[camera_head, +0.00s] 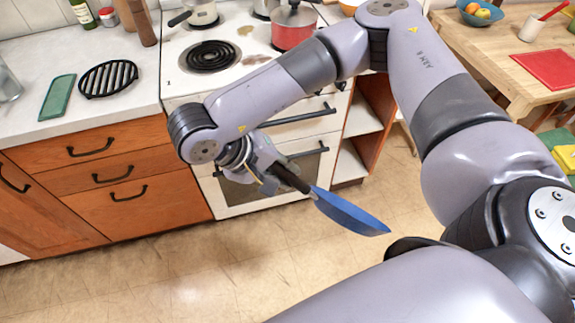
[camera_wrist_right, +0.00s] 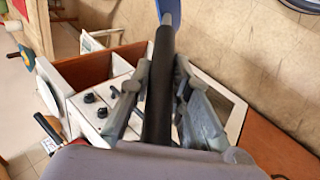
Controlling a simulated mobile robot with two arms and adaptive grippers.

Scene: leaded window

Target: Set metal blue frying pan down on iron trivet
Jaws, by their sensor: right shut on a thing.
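The blue frying pan (camera_head: 350,213) hangs in the air in front of the stove, low over the floor, tilted with its blue body to the right. My right gripper (camera_head: 280,178) is shut on its dark handle. In the right wrist view the black handle (camera_wrist_right: 159,95) runs between the fingers of my right gripper (camera_wrist_right: 158,85), and a sliver of the blue pan (camera_wrist_right: 170,10) shows at the top edge. The black iron trivet (camera_head: 108,79) lies flat on the counter left of the stove, apart from the pan. My left gripper is not in view.
A green item (camera_head: 58,97) lies left of the trivet. The stove (camera_head: 240,60) holds a red pot (camera_head: 293,27) and a light pan (camera_head: 198,12). A bottle (camera_head: 83,13) and wooden mills (camera_head: 142,24) stand behind the trivet. Bare counter (camera_head: 110,115) lies in front of it.

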